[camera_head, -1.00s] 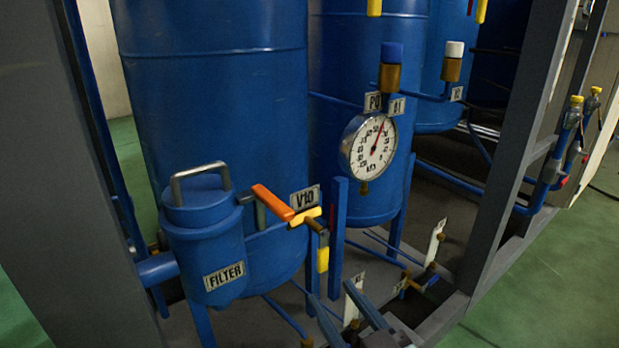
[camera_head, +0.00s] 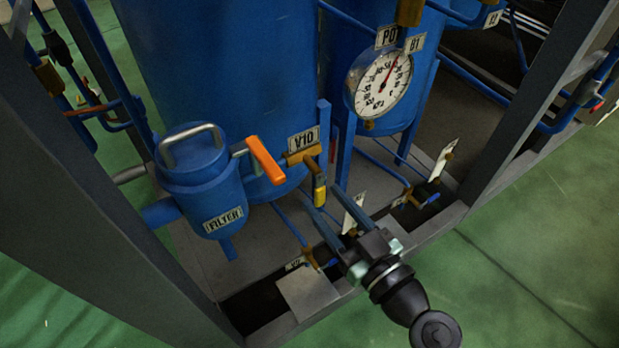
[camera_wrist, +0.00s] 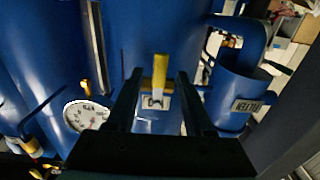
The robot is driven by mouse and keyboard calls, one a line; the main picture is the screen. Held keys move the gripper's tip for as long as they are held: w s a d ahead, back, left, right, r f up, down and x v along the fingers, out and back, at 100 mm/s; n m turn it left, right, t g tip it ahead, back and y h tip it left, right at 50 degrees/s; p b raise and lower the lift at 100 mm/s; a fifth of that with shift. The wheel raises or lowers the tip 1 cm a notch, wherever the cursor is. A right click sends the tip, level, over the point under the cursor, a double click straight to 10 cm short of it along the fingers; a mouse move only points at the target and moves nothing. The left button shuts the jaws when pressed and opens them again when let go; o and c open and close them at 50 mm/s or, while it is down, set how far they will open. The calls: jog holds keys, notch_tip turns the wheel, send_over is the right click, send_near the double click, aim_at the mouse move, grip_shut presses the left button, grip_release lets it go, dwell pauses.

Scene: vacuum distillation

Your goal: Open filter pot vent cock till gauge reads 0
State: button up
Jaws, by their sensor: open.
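The blue filter pot (camera_head: 198,190), labelled FILTER, stands at left in the head view. It has a grey bail handle and an orange lever (camera_head: 264,161) at its right side. Right of that is the V10 label (camera_head: 303,142), with a brass valve and a hanging yellow handle (camera_head: 320,190) below. My gripper (camera_head: 322,200) is open, its two fingers reaching toward the yellow handle. In the wrist view, a yellow handle (camera_wrist: 160,72) shows between the fingers of my gripper (camera_wrist: 160,75); contact cannot be told. The round gauge (camera_head: 379,90) has its red needle pointing up and slightly right.
Blue tanks (camera_head: 215,70) stand close behind the valve. Grey frame posts (camera_head: 540,100) rise at right and left. Low valves with white tags (camera_head: 443,160) sit near the skid's front edge. The green floor (camera_head: 540,240) at right is clear.

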jog(key=x, duration=0.5)
jog(key=shift+w+a, duration=0.2)
jog(key=shift+w, duration=0.1)
grip_shut()
dwell(1.1)
